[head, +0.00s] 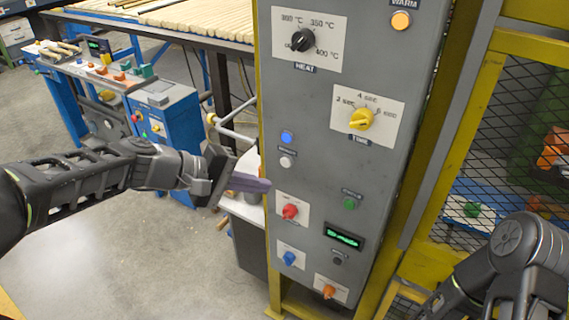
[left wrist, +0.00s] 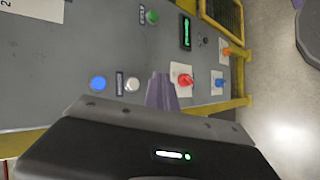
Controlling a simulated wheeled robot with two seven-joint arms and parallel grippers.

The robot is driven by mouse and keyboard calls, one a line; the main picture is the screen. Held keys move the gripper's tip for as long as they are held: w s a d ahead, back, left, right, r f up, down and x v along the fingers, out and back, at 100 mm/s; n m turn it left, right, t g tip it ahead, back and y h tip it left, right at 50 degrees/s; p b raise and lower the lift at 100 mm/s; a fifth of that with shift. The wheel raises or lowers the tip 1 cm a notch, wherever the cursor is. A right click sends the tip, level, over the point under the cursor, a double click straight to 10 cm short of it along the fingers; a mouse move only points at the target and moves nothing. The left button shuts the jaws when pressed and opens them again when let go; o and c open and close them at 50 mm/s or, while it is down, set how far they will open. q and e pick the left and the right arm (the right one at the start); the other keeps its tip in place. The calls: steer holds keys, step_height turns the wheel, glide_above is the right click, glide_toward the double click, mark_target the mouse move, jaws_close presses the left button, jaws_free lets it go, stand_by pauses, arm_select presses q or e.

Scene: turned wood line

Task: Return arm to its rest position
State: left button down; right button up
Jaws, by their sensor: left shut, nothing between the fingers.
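My left gripper (head: 250,183) is shut and empty, its fingers pointing right at the grey control panel (head: 345,190). In the head view the fingertips overlap the panel's left edge, just above the red knob (head: 290,211). In the left wrist view the shut fingers (left wrist: 162,92) show between the white button (left wrist: 132,84) and the red knob (left wrist: 185,80). I cannot tell whether they touch the panel. My right arm (head: 510,255) shows at the lower right; its gripper is out of view.
The panel also carries a black heat knob (head: 302,40), a yellow time knob (head: 361,119), and blue and orange controls. A yellow frame with mesh (head: 505,130) stands on the right. A blue workstation (head: 165,115) and a table of wooden rods (head: 205,18) stand behind. Grey floor lies at the left.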

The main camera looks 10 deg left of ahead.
stand_by(0.6)
arm_select(q)
steer(key=w+a+f+t+y, duration=0.1)
steer(key=w+a+f+y, duration=0.3)
steer(key=f, duration=0.3)
steer(key=s+f+m+g+y, duration=0.1)
steer(key=s+f, duration=0.1)
steer(key=f, duration=0.8)
steer(key=s+f+m+g+y, duration=0.1)
steer(key=s+f+y, duration=0.15)
steer(key=f, duration=0.65)
steer(key=s+d+f+m+g, duration=0.1)
steer(key=s+d+f, duration=0.2)
steer(key=s+f, duration=0.2)
steer(key=s+d+f+m+g+h, duration=0.1)
steer(key=s+d+f, duration=0.3)
steer(key=s, duration=0.5)
steer(key=s+d+f+m+g+h, duration=0.1)
steer(key=s+d+f+m+g, duration=0.1)
steer(key=s+d+f, duration=0.2)
steer(key=s+f, duration=0.3)
steer(key=f, duration=0.1)
steer(key=shift+s+f+g, duration=0.2)
steer(key=shift+s+g, duration=0.1)
steer(key=shift+g, duration=0.1)
steer(key=shift+d, duration=0.1)
